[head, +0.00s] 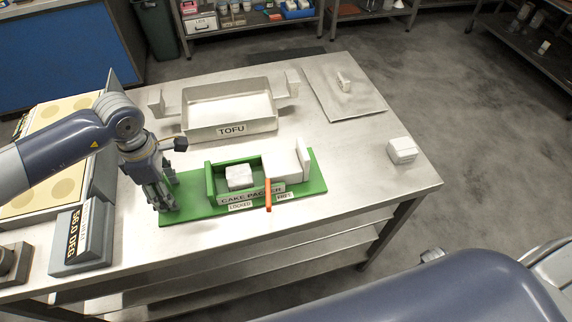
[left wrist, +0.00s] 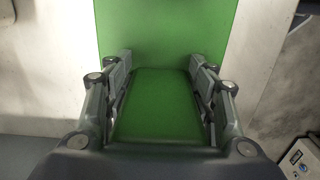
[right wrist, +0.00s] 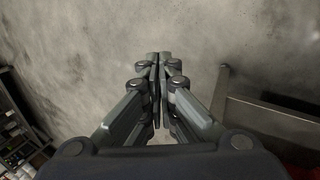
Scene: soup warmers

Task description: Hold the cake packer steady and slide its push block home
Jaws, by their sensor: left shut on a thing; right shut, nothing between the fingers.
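The cake packer (head: 312,187) is a green base on the steel table, with a green-walled bay labelled CAKE PACKER. A white cake block (head: 240,177) sits in the bay. A white push block (head: 284,163) stands at the bay's right, apart from the cake. An orange lever (head: 268,195) stands upright at the front, between two small labels. My left gripper (head: 165,207) is at the packer's left end, shut on a green part (left wrist: 160,100) that fills the space between its fingers. My right gripper (right wrist: 158,60) is shut and empty over the floor; its fingers are outside the head view.
A TOFU tray (head: 230,134) stands behind the packer, with a flat lid (head: 343,92) to its right. A white block (head: 402,150) lies near the table's right edge. A display box (head: 84,236) stands left of the packer.

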